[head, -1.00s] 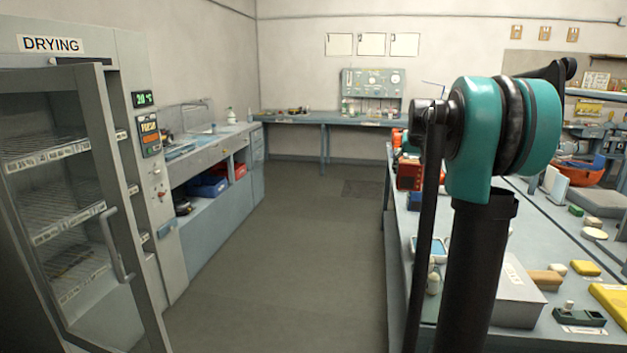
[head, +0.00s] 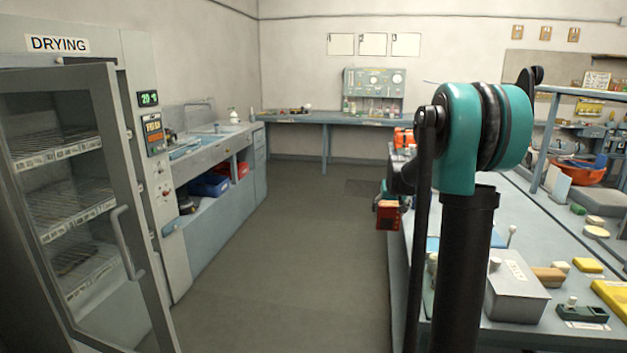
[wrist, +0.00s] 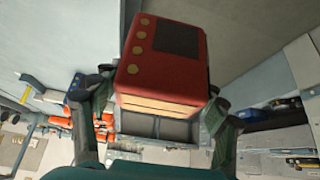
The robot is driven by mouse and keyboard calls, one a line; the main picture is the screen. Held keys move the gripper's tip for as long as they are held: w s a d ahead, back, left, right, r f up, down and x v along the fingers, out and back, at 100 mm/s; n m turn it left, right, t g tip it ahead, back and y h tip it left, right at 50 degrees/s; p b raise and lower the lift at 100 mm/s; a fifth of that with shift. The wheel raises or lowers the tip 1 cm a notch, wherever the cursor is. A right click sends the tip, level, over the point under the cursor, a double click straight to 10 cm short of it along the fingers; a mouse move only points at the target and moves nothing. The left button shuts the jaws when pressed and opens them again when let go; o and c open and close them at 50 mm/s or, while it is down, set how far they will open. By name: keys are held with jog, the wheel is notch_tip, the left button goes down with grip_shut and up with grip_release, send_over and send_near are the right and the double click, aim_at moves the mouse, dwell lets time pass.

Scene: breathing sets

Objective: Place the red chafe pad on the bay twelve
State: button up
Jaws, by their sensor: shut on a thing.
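The red chafe pad (wrist: 165,60) is a blocky red piece with a dark square panel, yellow round spots and pale layers along one edge. My gripper (wrist: 158,108) is shut on it, with a dark finger at each side. In the head view the red chafe pad (head: 387,214) hangs over the aisle side of the right bench, partly behind my arm. Bay twelve cannot be picked out. The drying cabinet (head: 150,212) at the left has several wire shelves (head: 70,207) with label strips too small to read.
The cabinet's glass door with its handle (head: 128,240) stands in front of the shelves. The aisle floor (head: 290,260) is clear. The right bench holds a grey box (head: 517,297) and several small blocks. A sink counter (head: 215,145) runs along the left wall.

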jog(key=s+a+f, duration=0.4)
jog(key=s+f, duration=0.1)
jog(key=f, duration=0.3)
jog(key=s+a+f+n, duration=0.1)
jog(key=s+a+f, duration=0.3)
jog(key=f, duration=0.4)
jog(key=shift+s+f+y, duration=0.4)
jog(key=shift+s+a, duration=0.1)
